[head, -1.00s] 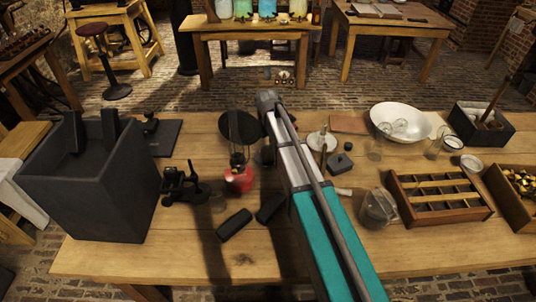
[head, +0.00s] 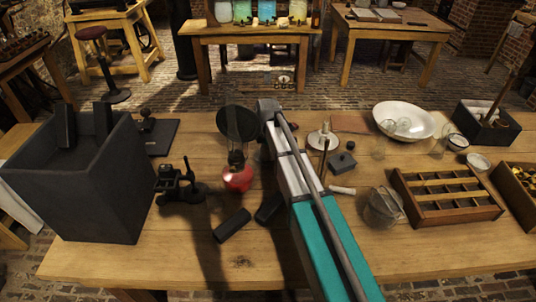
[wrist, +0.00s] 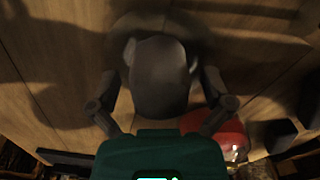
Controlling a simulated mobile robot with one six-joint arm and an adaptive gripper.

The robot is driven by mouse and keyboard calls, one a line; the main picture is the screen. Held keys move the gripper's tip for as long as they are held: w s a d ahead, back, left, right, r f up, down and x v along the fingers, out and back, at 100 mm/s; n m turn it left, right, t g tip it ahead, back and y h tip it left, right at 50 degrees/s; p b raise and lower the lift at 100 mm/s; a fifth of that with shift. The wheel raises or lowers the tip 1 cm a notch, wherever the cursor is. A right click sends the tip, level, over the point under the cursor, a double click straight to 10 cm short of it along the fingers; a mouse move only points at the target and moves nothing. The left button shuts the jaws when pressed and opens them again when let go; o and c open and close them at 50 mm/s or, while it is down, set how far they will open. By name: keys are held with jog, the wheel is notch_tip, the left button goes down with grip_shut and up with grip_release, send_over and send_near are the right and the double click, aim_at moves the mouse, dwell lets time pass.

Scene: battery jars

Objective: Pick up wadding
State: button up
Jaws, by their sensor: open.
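In the wrist view my gripper (wrist: 160,88) is open, with one finger on each side of a grey, rounded lump (wrist: 158,72). The lump looks soft and may be the wadding, but the picture is too dark to be sure. I cannot tell whether the fingers touch it. In the head view my own arm hides the gripper and this lump. A small whitish roll (head: 342,190) lies on the table (head: 260,262) just right of my arm; I cannot tell what it is.
A red-based lamp (head: 238,180) stands close left of my arm, with dark blocks (head: 232,225) in front. A large dark box (head: 95,190) stands at left. A glass jar (head: 383,208), compartment tray (head: 450,215) and white bowl (head: 420,115) stand at right. The front edge is mostly clear.

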dwell(0.4)
jog(key=c, duration=0.9)
